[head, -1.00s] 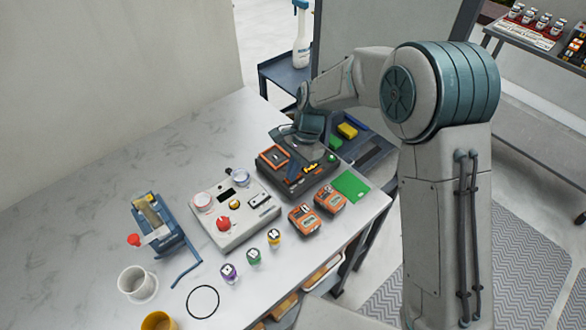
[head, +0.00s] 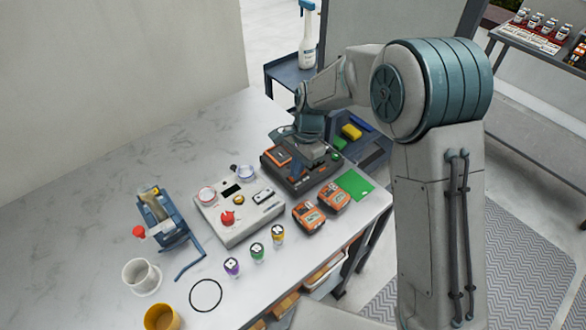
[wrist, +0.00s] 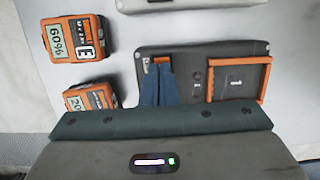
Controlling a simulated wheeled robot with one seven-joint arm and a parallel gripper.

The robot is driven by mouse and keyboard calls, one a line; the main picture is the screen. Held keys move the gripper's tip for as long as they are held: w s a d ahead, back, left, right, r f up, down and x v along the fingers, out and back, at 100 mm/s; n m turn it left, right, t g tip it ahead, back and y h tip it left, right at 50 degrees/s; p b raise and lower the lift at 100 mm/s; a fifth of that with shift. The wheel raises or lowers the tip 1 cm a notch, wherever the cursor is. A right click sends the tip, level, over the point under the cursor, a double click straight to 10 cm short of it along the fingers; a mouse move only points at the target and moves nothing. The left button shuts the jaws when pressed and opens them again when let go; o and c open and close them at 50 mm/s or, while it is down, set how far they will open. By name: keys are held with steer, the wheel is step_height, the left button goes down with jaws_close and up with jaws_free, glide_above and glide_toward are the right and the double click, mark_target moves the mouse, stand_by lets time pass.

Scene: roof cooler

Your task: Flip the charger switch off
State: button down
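The charger is a dark grey box (head: 289,184) at the right end of the counter in the head view. In the wrist view its top (wrist: 217,60) carries an orange-framed square bay marked 1 on the right and a small orange part (wrist: 161,60) on the left. My gripper (wrist: 160,70) is over the charger, its two blue fingers together, tips at that orange part. I cannot tell whether they touch it. The fingers cover most of that spot, so the switch and its position are hidden. In the head view my gripper (head: 314,150) is low over the charger's right half.
Two orange batteries (head: 308,217) (head: 331,197) and a green card (head: 355,185) lie beside the charger. A light control box (head: 240,225) with a red knob stands to its left.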

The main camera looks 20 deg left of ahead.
steer(key=shift+w+d+f, duration=0.35)
steer(key=shift+w+d, duration=0.2)
steer(key=shift+d, duration=0.2)
steer(key=shift+w+r+p, duration=0.15)
steer(key=shift+r+p, duration=0.3)
steer(key=shift+r, duration=0.1)
steer(key=v, duration=1.3)
steer(key=shift+w, duration=0.45)
